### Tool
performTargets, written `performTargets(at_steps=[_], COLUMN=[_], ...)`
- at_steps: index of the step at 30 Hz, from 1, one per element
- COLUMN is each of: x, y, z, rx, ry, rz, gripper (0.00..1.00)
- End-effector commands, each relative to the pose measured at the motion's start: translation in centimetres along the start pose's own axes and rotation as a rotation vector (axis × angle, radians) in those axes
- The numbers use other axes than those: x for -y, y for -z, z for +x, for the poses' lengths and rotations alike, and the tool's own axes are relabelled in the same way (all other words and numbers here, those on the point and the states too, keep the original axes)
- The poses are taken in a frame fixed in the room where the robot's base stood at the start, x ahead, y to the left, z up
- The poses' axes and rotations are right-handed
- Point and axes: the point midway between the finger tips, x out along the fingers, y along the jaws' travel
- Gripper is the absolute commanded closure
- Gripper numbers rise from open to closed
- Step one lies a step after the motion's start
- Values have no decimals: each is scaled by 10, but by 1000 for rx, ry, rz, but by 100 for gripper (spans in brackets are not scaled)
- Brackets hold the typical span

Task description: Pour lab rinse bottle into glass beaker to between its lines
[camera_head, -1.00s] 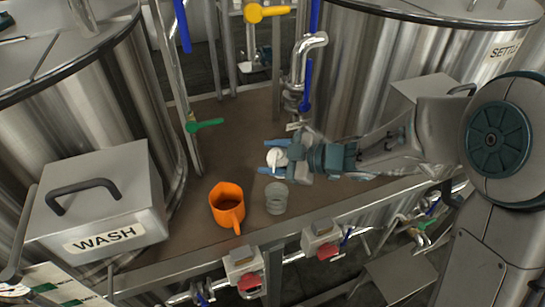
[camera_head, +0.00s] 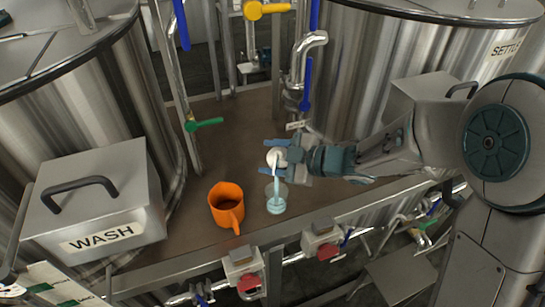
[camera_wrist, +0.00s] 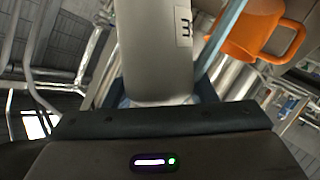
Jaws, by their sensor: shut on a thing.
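My gripper (camera_head: 281,157) is shut on the lab rinse bottle (camera_head: 273,155), of which only the pale end shows in the head view. The bottle's grey-white body, with part of a label, fills the top middle of the wrist view (camera_wrist: 152,55). The bottle is tilted, and a pale blue stream falls from it into the glass beaker (camera_head: 268,192). The clear beaker stands upright on the brown bench below the gripper. Pale blue liquid shows in its lower part. Its lines are too small to make out.
An orange jug (camera_head: 227,204) with dark contents stands just left of the beaker; it also shows in the wrist view (camera_wrist: 255,30). A grey box marked WASH (camera_head: 95,205) is at the left. Steel tanks and pipes stand behind. Clear bench lies behind the jug.

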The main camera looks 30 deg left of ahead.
Motion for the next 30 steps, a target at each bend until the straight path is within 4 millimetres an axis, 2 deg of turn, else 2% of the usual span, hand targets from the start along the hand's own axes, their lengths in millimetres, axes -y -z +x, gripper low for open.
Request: performTargets(at_steps=[30], x=[0], y=[-2], z=[1], rx=[-1], ry=[-18], rz=[-41], gripper=[79])
